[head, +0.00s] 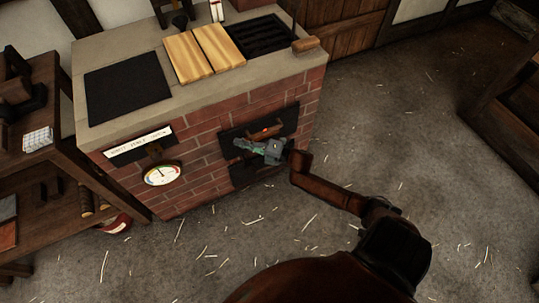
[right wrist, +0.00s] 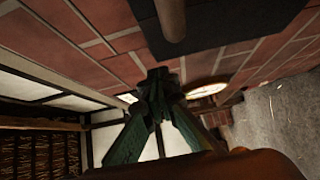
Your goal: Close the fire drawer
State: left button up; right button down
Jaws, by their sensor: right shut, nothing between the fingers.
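The fire drawer (head: 287,118) is a dark panel in the brick front of the stove, with a small orange glow and a brownish bar at its middle. How far out it stands is hard to tell. My right gripper (head: 241,144), with greenish fingers, is shut and empty in front of the drawer and hides part of it. In the right wrist view its fingertips (right wrist: 158,82) are together beside the brick wall; a dark panel (right wrist: 225,22) with a round bar handle (right wrist: 171,18) is above them, apart from the fingers. My left gripper is not in view.
The brick stove (head: 205,150) has a round gauge (head: 162,174), a label plate (head: 138,146), and a top with a black plate (head: 128,87), wooden boards (head: 203,53) and a grate (head: 262,36). A wooden shelf (head: 65,150) stands left. The straw-strewn floor (head: 400,120) is clear to the right.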

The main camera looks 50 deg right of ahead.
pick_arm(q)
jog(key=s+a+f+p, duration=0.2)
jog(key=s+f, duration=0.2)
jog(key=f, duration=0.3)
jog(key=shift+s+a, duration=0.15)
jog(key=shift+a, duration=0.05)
pick_arm(e)
jog(key=v, duration=1)
jog(key=shift+s+a, duration=0.25)
jog(key=shift+f, duration=0.1)
